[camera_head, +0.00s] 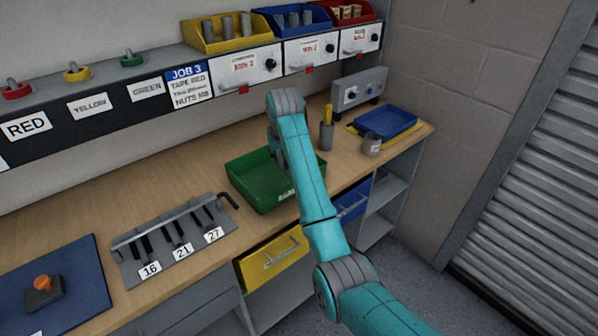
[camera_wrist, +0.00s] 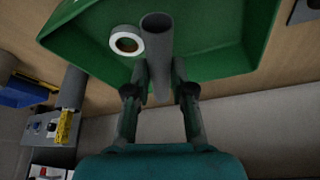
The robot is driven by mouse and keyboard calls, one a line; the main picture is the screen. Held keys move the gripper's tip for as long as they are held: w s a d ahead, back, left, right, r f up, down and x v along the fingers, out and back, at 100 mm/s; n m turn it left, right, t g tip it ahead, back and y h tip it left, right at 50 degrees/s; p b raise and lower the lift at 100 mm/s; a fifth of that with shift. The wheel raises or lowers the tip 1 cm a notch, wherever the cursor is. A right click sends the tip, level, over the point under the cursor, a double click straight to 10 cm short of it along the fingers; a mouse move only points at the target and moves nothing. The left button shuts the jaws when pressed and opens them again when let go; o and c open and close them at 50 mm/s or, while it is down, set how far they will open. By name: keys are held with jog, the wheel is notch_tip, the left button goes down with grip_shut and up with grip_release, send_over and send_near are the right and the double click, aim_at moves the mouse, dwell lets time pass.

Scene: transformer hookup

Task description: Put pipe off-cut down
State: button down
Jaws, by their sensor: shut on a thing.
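The pipe off-cut (camera_wrist: 157,40) is a grey hollow tube in the wrist view. My gripper (camera_wrist: 160,75) is shut on it, with one finger on each side. The tube's open end points over the green tray (camera_wrist: 215,59), and I cannot tell whether it touches the tray floor. A white ring, like a tape roll (camera_wrist: 126,41), lies in the tray beside the tube. In the head view the green tray (camera_head: 247,180) stands on the bench, and my arm hides its right part, my gripper and the off-cut.
A wrench rack (camera_head: 175,240) stands left of the tray on the bench (camera_head: 85,225). A grey cup with a yellow item (camera_head: 326,135), a small can (camera_head: 371,146) and a blue tray (camera_head: 385,122) stand to the right. The shelf with bins (camera_head: 225,35) runs along the wall behind.

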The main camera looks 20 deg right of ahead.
send_over(283, 184)
jog(key=s, duration=0.1)
jog(key=f, duration=0.4)
jog(key=shift+s+f, duration=0.2)
jog(key=shift+f, duration=0.05)
jog(key=shift+a+f, duration=0.15)
jog(key=shift+f, duration=2.5)
jog(key=shift+f, duration=0.15)
jog(key=c, duration=1)
grip_release()
jog(key=v, duration=1.2)
